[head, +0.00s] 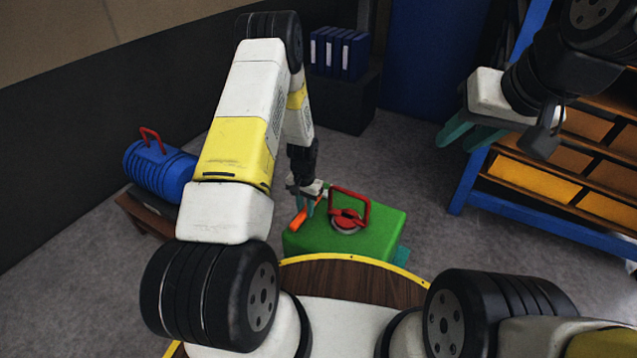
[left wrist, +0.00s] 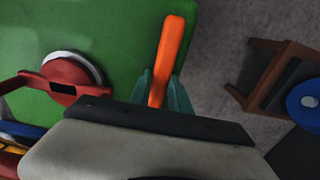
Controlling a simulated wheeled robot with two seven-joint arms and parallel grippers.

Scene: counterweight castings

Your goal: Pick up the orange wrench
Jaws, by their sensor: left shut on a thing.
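The orange wrench (head: 298,219) is at the left edge of the green casting (head: 330,242). My left gripper (head: 304,208) points down there and is shut on the wrench. In the left wrist view, the wrench (left wrist: 171,50) stands out from between the teal fingers (left wrist: 161,98), with the green surface behind most of it. Its lower end is hidden by the gripper body. I cannot tell whether it still touches the casting. My right gripper (head: 466,134) is at the upper right, empty, its teal fingers apart.
A red handle on a round base (head: 347,220) stands on the green casting, close right of the left gripper. A blue ribbed casting (head: 157,168) with a red handle rests on a low wooden stand (head: 147,216) at left. A blue-framed shelf (head: 468,184) with orange bins is at right.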

